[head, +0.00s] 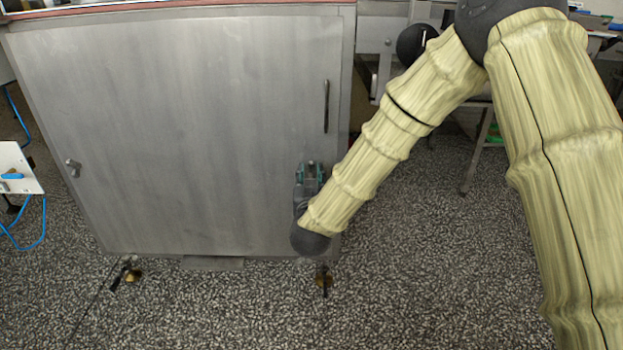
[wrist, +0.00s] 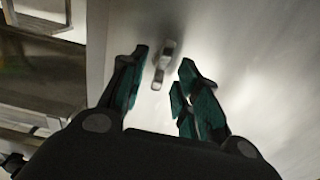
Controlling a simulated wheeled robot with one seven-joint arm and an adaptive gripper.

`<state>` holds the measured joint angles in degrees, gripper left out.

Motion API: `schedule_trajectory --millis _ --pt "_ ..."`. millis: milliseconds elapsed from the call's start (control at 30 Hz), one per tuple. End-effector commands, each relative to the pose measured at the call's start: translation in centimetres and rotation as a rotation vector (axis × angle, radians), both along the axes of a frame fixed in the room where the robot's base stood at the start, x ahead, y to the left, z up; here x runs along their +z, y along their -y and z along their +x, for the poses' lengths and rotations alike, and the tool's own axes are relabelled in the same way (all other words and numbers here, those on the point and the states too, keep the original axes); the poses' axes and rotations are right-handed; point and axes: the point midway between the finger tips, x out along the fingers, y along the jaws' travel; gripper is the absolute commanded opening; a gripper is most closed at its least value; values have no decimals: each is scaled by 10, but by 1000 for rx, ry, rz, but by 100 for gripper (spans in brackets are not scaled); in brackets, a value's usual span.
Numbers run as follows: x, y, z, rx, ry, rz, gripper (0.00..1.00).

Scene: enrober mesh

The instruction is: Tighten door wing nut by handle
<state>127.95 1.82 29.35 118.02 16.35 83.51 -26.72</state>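The grey metal door (head: 190,120) fills the left of the head view, with a dark vertical handle (head: 326,106) near its right edge. A gap shows on both sides; the depth between fingertips and nut is hard to tell.
Cabinet feet (head: 324,279) stand on the speckled floor (head: 420,280). A metal frame (wrist: 40,60) shows left in the wrist view.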

Motion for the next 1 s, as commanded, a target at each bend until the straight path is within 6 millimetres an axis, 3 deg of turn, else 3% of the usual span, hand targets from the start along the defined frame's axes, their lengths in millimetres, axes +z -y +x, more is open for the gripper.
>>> schedule_trajectory --millis 167,467,667,1000 --pt "0 0 11 0 0 -1 32" --pt "0 0 13 0 0 -1 32" --pt "0 0 12 0 0 -1 0" --pt "1 1 13 -1 -1 21 0"
